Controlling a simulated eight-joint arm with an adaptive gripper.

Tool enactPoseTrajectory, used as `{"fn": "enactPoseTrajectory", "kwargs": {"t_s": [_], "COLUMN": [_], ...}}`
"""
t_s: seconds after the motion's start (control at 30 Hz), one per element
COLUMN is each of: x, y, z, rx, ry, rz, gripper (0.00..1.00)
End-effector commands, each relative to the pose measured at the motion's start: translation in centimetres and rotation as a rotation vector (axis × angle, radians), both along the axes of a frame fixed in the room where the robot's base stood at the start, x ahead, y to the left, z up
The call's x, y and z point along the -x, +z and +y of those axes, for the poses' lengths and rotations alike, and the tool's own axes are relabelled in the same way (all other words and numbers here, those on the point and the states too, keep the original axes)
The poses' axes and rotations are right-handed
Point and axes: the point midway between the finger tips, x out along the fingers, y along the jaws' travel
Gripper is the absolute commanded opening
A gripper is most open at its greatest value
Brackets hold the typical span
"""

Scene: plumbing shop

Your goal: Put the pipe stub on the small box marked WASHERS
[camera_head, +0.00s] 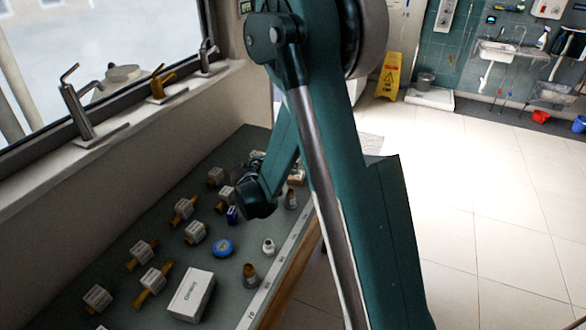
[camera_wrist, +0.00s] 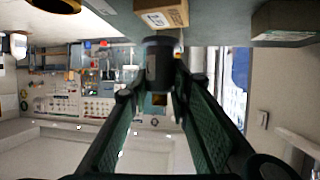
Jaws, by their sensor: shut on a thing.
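In the wrist view, my gripper (camera_wrist: 158,88) has its two green fingers closed on a short dark grey cylinder, the pipe stub (camera_wrist: 158,58). A small brown cardboard box (camera_wrist: 162,16) with a pale label sits on the bench just beyond the stub, at the top of the picture. Its print is too small to read, so I cannot confirm it says WASHERS. The stub's end overlaps the box's edge in the picture; I cannot tell whether they touch. In the head view, a small brown box (camera_head: 297,177) shows partly behind my arm, which hides much of the gripper area.
The grey bench (camera_head: 130,255) holds several brass fittings with white tags, a blue round tin (camera_head: 223,248), a white box (camera_head: 191,295) and small bottles. A ruler strip (camera_head: 275,270) runs along the bench edge. Taps stand on the window sill at left.

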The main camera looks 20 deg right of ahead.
Motion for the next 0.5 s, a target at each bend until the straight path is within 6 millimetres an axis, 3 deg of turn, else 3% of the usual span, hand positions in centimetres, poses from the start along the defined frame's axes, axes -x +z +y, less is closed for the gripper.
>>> {"fn": "enactPoseTrajectory", "kwargs": {"t_s": [0.5], "x": [0.0], "y": [-3.5], "z": [0.0], "rx": [0.001], "ry": [0.001], "rz": [-0.001], "gripper": [0.00]}}
